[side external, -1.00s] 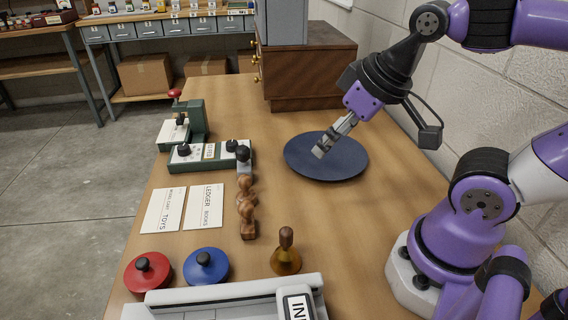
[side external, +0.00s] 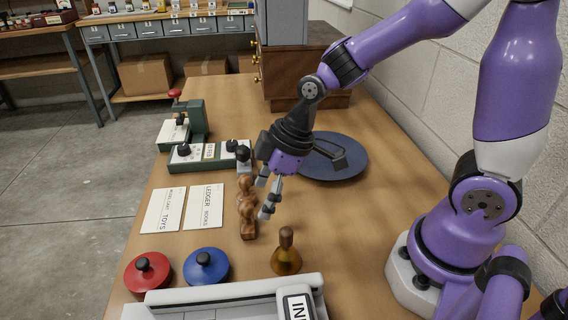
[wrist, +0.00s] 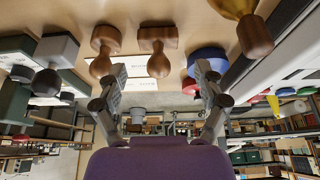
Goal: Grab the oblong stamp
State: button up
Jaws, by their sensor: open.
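Two wooden stamps stand side by side on the table. The nearer one (side external: 249,228) has a straight-edged, rectangular base and a knobbed handle; it shows centred between my fingers in the wrist view (wrist: 158,40). The farther wooden stamp (side external: 245,184) has a rounder-cornered base and shows left of it in the wrist view (wrist: 106,41). My gripper (side external: 265,199) is open and empty, tilted down just right of these stamps in the side view, partly covering them. Its two fingers show spread in the wrist view (wrist: 158,76). I see no contact with a stamp.
A grey stamp with a black knob (wrist: 57,51) stands beyond the wooden ones. A brass round stamp with a wooden handle (side external: 286,261) stands nearer. Two cards (side external: 205,208), red (side external: 147,272) and blue (side external: 206,267) pads lie left. A dark round plate (side external: 345,165) lies behind.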

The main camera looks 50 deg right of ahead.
aim_at(251, 217)
jog(key=shift+x, duration=3.5)
jog(key=shift+w+r, duration=0.1)
jog(key=shift+w, duration=0.1)
jog(key=c, duration=0.9)
